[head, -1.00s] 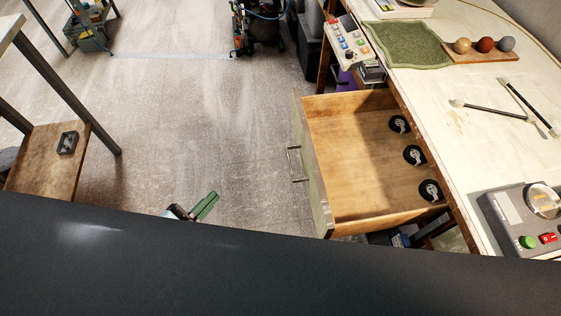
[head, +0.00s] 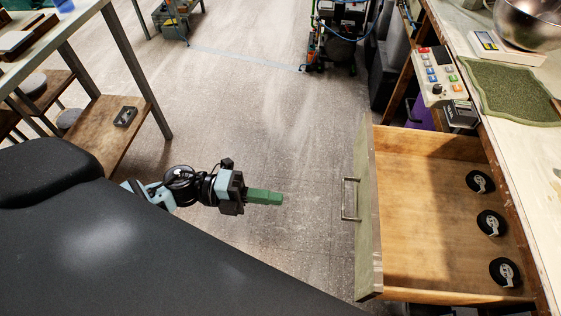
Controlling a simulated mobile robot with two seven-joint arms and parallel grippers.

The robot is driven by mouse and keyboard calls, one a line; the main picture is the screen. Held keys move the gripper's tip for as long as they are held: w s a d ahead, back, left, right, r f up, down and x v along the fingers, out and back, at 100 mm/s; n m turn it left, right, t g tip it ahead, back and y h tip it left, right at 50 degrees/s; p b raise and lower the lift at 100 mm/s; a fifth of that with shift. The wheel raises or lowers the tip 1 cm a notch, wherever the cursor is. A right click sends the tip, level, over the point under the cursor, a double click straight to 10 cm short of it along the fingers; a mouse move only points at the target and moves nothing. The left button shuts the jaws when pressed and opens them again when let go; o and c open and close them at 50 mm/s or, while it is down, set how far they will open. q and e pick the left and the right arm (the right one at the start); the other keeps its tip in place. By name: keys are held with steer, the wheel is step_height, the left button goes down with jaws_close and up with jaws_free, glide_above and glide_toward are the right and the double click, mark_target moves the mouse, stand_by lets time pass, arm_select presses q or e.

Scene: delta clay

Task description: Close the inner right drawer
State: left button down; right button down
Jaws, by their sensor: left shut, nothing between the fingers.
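The wooden drawer (head: 367,225) stands pulled out from under the worktable on the right in the head view. Its greenish front faces left and carries a metal bar handle (head: 350,199). Inside it, several black round items with light centres lie along the right side; one (head: 480,182) is near the back. My left gripper (head: 280,198), with green fingers, is shut and empty. It points right toward the handle, with a clear gap between them. My right gripper is not in view.
The worktable (head: 545,150) holds a button panel (head: 438,77), a green mat (head: 510,92) and a metal bowl (head: 530,22). A shelf unit (head: 125,150) stands at left. The floor (head: 260,130) between is open. A dark machine (head: 335,35) stands at the far back.

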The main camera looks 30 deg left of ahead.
arm_select(q)
steer(key=p+x, duration=0.2)
steer(key=x, duration=1)
steer(key=x, duration=1.1)
steer(key=b, duration=0.3)
glide_above(445, 228)
steer(key=a, duration=0.1)
steer(key=shift+s+a+f, duration=0.2)
steer(key=shift+s, duration=0.1)
steer(key=shift+w+d+b, duration=0.25)
steer(key=shift+d+b, duration=0.1)
steer(key=shift+d, duration=0.25)
steer(key=shift+d+r, duration=0.1)
steer(key=shift+r, duration=0.2)
